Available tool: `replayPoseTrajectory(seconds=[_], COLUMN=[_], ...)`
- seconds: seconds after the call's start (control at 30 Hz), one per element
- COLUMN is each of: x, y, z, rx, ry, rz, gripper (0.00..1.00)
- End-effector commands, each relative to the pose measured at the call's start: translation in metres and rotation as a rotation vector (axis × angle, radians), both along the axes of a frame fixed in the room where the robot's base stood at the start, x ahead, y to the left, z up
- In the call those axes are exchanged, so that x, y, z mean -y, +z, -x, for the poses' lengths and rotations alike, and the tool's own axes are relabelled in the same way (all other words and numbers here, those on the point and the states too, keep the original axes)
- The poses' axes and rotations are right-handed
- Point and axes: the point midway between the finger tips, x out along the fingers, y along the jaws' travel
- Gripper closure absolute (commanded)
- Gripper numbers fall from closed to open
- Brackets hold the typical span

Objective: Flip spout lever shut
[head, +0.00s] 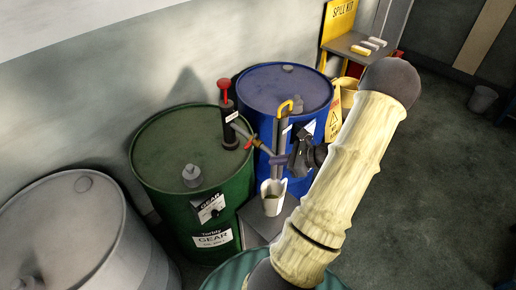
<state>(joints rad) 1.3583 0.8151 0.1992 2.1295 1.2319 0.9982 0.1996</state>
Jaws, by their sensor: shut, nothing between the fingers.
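A pump with a red handle (225,86) stands on the green drum (170,150). A brass-coloured spout (265,148) runs from it down to the right. A small red lever (249,143) shows on the spout near the pump. A purple piece (278,160) is at the spout's outer end. My dark gripper (292,160) is shut and empty, just right of the purple piece. I cannot tell whether they touch. A white jug (271,197) stands below the spout's end. The lever's exact position is too small to tell.
A blue drum (262,88) with a yellow-handled post (285,107) in front stands close behind my gripper. A grey drum (70,235) is at the lower left. A yellow floor sign (334,112) and spill-kit stand (355,48) are behind. Open floor lies to the right.

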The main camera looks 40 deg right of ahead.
Motion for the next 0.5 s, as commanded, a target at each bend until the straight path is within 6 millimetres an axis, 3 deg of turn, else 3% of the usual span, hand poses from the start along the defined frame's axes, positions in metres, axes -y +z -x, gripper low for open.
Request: replayPoseTrajectory(seconds=[0.03, 0.1, 0.2, 0.5], x=[0.019, 0.036, 0.05, 0.052], y=[-0.003, -0.005, -0.006, -0.006], z=[0.007, 0.013, 0.018, 0.018], rx=[0.024, 0.051, 0.073, 0.077], ry=[-0.083, -0.165, -0.226, -0.235], rz=[-0.04, -0.079, -0.108, -0.111], gripper=[1.0, 1.0, 1.0, 1.0])
